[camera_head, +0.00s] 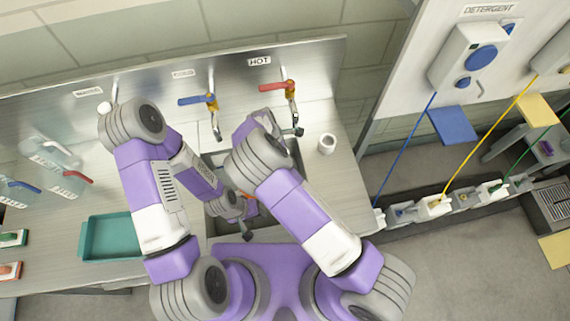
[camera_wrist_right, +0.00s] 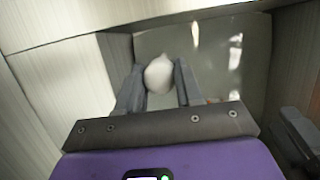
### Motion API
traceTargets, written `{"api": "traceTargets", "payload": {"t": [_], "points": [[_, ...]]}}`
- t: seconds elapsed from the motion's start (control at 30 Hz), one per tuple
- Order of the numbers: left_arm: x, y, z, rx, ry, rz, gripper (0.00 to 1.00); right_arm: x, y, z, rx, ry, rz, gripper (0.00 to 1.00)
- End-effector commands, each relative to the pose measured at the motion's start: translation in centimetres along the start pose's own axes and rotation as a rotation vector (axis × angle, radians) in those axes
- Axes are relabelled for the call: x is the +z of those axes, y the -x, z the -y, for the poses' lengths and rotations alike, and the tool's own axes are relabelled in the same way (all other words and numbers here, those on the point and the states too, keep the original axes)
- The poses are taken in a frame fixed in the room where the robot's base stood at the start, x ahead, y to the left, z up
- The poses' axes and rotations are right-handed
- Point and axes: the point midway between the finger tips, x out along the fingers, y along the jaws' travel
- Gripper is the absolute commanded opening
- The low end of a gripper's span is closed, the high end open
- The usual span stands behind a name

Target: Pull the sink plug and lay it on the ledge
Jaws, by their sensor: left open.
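In the right wrist view, a pale rounded knob (camera_wrist_right: 159,75), which looks like the sink plug, sits between the fingertips of my right gripper (camera_wrist_right: 160,80). The fingers are drawn in and press on its two sides. The grey sink basin (camera_wrist_right: 215,45) lies behind it. Whether the plug touches the drain is hidden. In the head view the basin (camera_head: 213,208) is mostly covered by my arms, and my right gripper is hidden. My left gripper (camera_head: 247,235) is open at the basin's front edge and holds nothing that I can see.
A blue-handled cold tap (camera_head: 198,100) and a red-handled hot tap (camera_head: 280,86) stand behind the sink.

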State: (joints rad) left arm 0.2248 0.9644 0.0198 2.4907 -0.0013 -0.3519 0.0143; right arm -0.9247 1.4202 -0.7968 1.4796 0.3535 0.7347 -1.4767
Motion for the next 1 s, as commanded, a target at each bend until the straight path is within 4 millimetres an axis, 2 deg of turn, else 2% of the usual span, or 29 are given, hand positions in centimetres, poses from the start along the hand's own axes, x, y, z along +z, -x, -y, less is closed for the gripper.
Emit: {"api": "traceTargets", "payload": {"t": [0.03, 0.13, 0.17, 1.0], "points": [[0.0, 0.0, 0.0, 0.000, 0.000, 0.000, 0.43, 0.0, 0.0, 0.0, 0.000, 0.000, 0.000, 0.19], [0.0, 0.0, 0.0, 0.000, 0.000, 0.000, 0.43, 0.0, 0.0, 0.0, 0.000, 0.000, 0.000, 0.03], [0.0, 0.0, 0.0, 0.000, 0.000, 0.000, 0.43, 0.0, 0.0, 0.0, 0.001, 0.000, 0.000, 0.01], [0.1, 1.9, -0.7, 0.000, 0.000, 0.000, 0.43, 0.9, 2.9, 0.0, 0.000, -0.001, 0.000, 0.01]]}}
